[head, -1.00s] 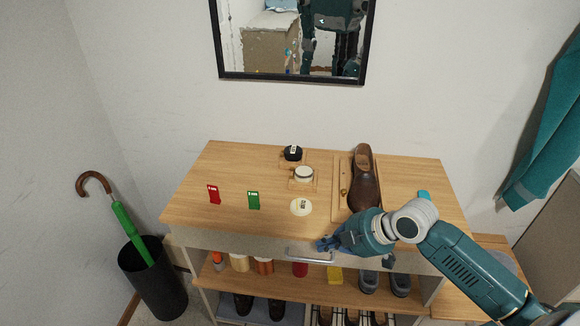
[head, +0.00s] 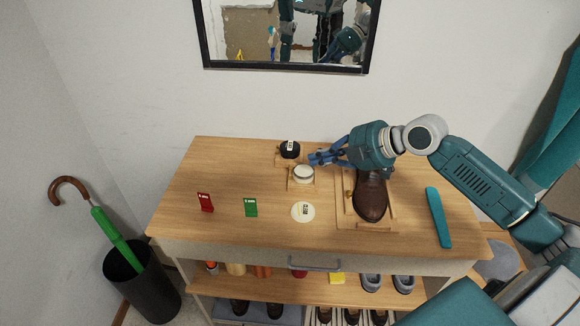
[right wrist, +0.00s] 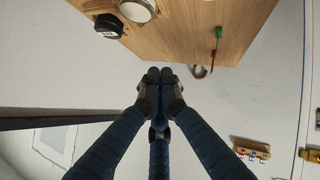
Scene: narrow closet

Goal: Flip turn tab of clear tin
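The clear tin (head: 303,174), round with a pale top and a light rim, sits on a small wooden stand (head: 300,186) at the middle of the table. It also shows at the top edge of the right wrist view (right wrist: 138,9). A black tin (head: 290,149) stands just behind it; it shows in the right wrist view too (right wrist: 109,26). I cannot make out a turn tab on the clear tin. My right gripper (head: 313,158) is just behind and right of the clear tin, with its fingertips together and nothing between them. My left gripper is not in view.
A brown shoe (head: 371,198) rests on a wooden board right of the tin, under my right arm. A round pale label (head: 303,211), a green tag (head: 250,207) and a red tag (head: 205,202) are in front and left. A teal strip (head: 438,217) lies at right.

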